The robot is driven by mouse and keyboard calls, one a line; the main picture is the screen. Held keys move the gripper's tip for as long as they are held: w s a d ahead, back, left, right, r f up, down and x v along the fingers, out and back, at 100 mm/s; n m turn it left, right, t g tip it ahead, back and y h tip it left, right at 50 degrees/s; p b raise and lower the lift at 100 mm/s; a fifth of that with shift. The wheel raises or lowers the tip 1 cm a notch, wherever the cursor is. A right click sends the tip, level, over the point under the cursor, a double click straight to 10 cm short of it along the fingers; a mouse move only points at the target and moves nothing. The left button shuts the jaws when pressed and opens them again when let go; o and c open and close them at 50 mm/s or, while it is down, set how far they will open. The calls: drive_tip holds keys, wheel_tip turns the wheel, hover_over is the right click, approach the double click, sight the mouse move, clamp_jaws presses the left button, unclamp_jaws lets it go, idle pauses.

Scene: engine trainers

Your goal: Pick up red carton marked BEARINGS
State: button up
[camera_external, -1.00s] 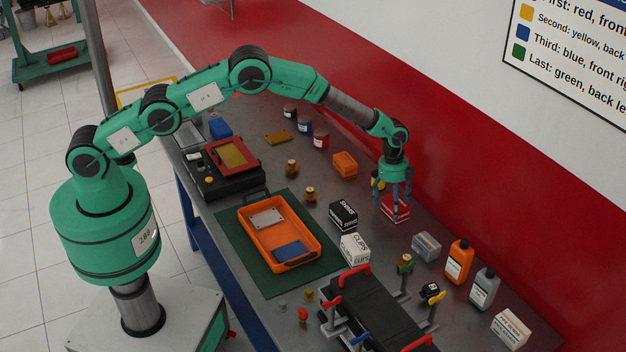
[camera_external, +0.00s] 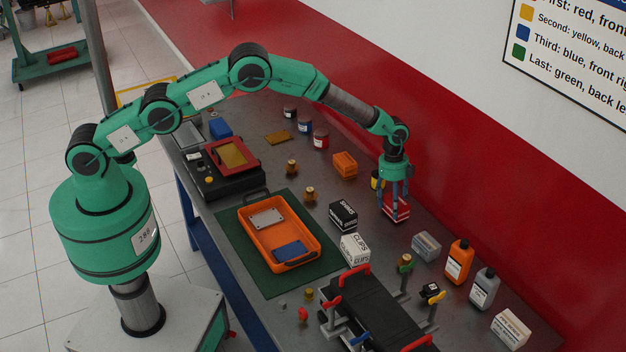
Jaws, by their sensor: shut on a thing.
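The red carton (camera_external: 396,210) is a small box with white on its side, toward the back right of the grey workbench. Its lettering is too small to read and partly covered by the fingers. My gripper (camera_external: 394,208) points down over it and is shut on it, with blue fingers on its sides. Whether the carton touches the bench or hangs just above it, I cannot tell.
A black SHIMS box (camera_external: 343,214) and a white CLIPS box (camera_external: 354,248) stand left of the carton. A grey box (camera_external: 426,246) and an orange bottle (camera_external: 458,262) stand to its right. An orange tray (camera_external: 256,245) lies on a green mat (camera_external: 234,251). The red-and-white wall is close behind.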

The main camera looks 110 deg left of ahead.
wheel_tip(320, 180, up, 10)
drive_tip(key=shift+p, duration=0.4)
idle(0.6)
